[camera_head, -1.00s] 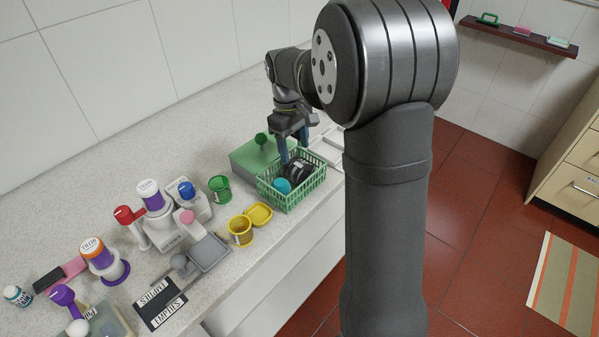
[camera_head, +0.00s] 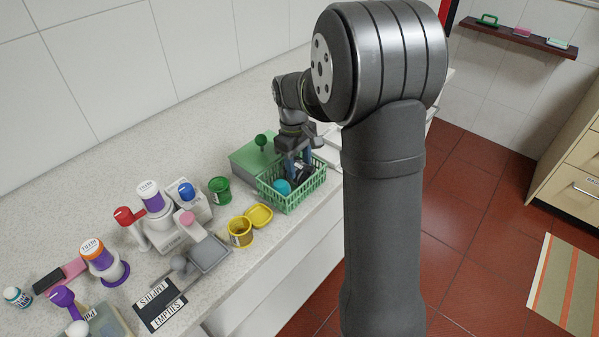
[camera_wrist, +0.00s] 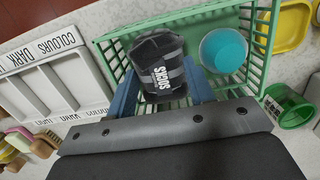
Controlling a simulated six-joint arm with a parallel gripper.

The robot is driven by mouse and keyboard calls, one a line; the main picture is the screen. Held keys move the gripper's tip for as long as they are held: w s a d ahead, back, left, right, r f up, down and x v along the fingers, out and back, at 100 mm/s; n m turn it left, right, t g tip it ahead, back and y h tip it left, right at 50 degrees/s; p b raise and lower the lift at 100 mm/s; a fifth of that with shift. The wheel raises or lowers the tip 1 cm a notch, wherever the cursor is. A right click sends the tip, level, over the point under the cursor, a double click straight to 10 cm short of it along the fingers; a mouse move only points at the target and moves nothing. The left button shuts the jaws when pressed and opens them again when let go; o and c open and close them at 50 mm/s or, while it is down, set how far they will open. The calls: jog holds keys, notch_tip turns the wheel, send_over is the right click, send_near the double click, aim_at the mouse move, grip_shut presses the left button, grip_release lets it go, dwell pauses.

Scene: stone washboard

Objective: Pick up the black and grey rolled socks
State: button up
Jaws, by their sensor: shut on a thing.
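The black and grey rolled socks (camera_wrist: 158,66), marked "SOCKS", are inside the green basket (camera_wrist: 247,8). In the wrist view my gripper (camera_wrist: 160,92) has one blue finger on each side of the socks and is shut on them. In the head view the green basket (camera_head: 296,201) stands near the counter's edge, and my gripper (camera_head: 297,165) reaches down into it. The socks show there only as a small dark patch, mostly hidden by the fingers. I cannot tell whether they are clear of the basket floor.
A turquoise round thing (camera_wrist: 223,50) lies in the basket beside the socks. A white sorting tray (camera_wrist: 50,75) labelled for colours and darks is left of the basket in the wrist view. A green cup (camera_head: 220,190) and yellow container (camera_head: 240,232) stand near the basket.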

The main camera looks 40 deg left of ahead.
aim_at(302, 166)
notch_tip(302, 166, up, 10)
jog(key=f, duration=0.1)
jog(key=w+d+f+m, duration=0.3)
jog(key=w+d+m, duration=0.3)
jog(key=w+d, duration=0.4)
jog(key=w+d+f+m+g+y, duration=0.1)
jog(key=w+d+f+m, duration=0.1)
jog(key=w+d+m, duration=0.75)
jog(key=w+d+f+m, duration=0.25)
jog(key=w+d, duration=0.45)
jog(key=d, duration=0.7)
jog(key=s+a+r+n, duration=0.2)
jog(key=a+n, duration=0.4)
jog(key=a, duration=0.5)
jog(key=s+a+r+n+t+h, duration=0.15)
jog(key=a+n, duration=0.45)
jog(key=a, duration=0.6)
jog(key=s+a+r+n+g+y, duration=0.1)
jog(key=s+a+r+n, duration=0.15)
jog(key=a+n, duration=0.6)
jog(key=shift+w+a+f+m+t+h, duration=0.15)
jog(key=shift+a+f+m, duration=0.25)
jog(key=shift+f, duration=0.5)
jog(key=shift+w+a+f+m, duration=0.2)
jog(key=shift+a+f+m, duration=0.25)
jog(key=shift+f, duration=0.45)
jog(key=shift+w+a+f+m+t+h, duration=0.15)
jog(key=shift+a+f+m, duration=0.25)
jog(key=shift+f, duration=0.5)
